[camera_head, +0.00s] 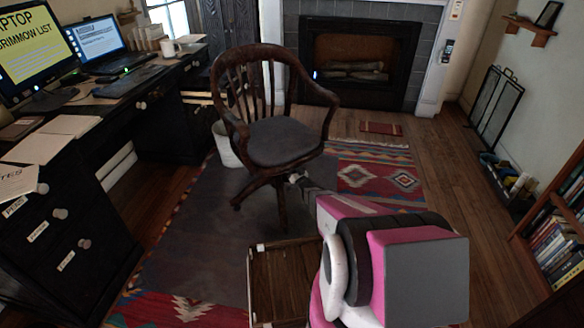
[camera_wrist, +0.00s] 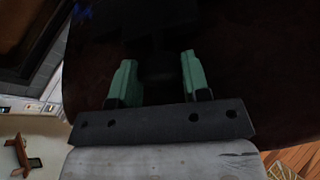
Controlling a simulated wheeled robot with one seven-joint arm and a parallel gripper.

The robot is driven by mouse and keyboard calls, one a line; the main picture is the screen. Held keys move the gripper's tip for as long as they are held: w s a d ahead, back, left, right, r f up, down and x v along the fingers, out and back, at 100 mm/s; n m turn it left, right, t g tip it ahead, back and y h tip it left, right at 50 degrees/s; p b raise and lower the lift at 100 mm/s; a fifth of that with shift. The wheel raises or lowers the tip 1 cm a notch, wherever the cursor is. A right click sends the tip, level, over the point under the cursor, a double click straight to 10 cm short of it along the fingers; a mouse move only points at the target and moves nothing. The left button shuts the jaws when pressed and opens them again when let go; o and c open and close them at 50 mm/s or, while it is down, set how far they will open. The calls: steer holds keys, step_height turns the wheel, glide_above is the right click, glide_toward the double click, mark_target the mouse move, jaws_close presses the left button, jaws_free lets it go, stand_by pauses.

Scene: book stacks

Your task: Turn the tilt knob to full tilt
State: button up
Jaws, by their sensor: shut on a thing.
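The wooden swivel chair (camera_head: 283,138) with a grey seat pad stands on the rug. My arm reaches in from the lower right, and my gripper (camera_head: 296,178) is at the front underside of its seat. In the wrist view, my gripper (camera_wrist: 158,78) has its two green fingers on either side of a dark, rounded shape, the tilt knob (camera_wrist: 158,66), under the dark seat. The fingers are shut on it. The knob is hard to make out against the dark wood, and its turn angle cannot be told. The seat looks about level.
A black desk (camera_head: 62,215) with monitors and papers runs along the left. A white bin (camera_head: 226,146) stands behind the chair. An open wooden box (camera_head: 282,282) is near my arm. A bookshelf (camera_head: 560,235) is at the right.

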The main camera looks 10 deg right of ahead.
steer(key=shift+w+d+n+g+y, duration=0.1)
steer(key=shift+n+g+y, duration=0.45)
steer(key=shift+n, duration=0.9)
steer(key=shift+s+a+n+g+y, duration=0.1)
steer(key=shift+n+g+y, duration=0.15)
steer(key=shift+n+y, duration=0.85)
steer(key=shift+w+d+n+g+y, duration=0.1)
steer(key=shift+n+g+y, duration=0.3)
steer(key=shift+n, duration=1.35)
steer(key=o, duration=0.9)
steer(key=shift+o, duration=0.2)
steer(key=shift+f, duration=0.15)
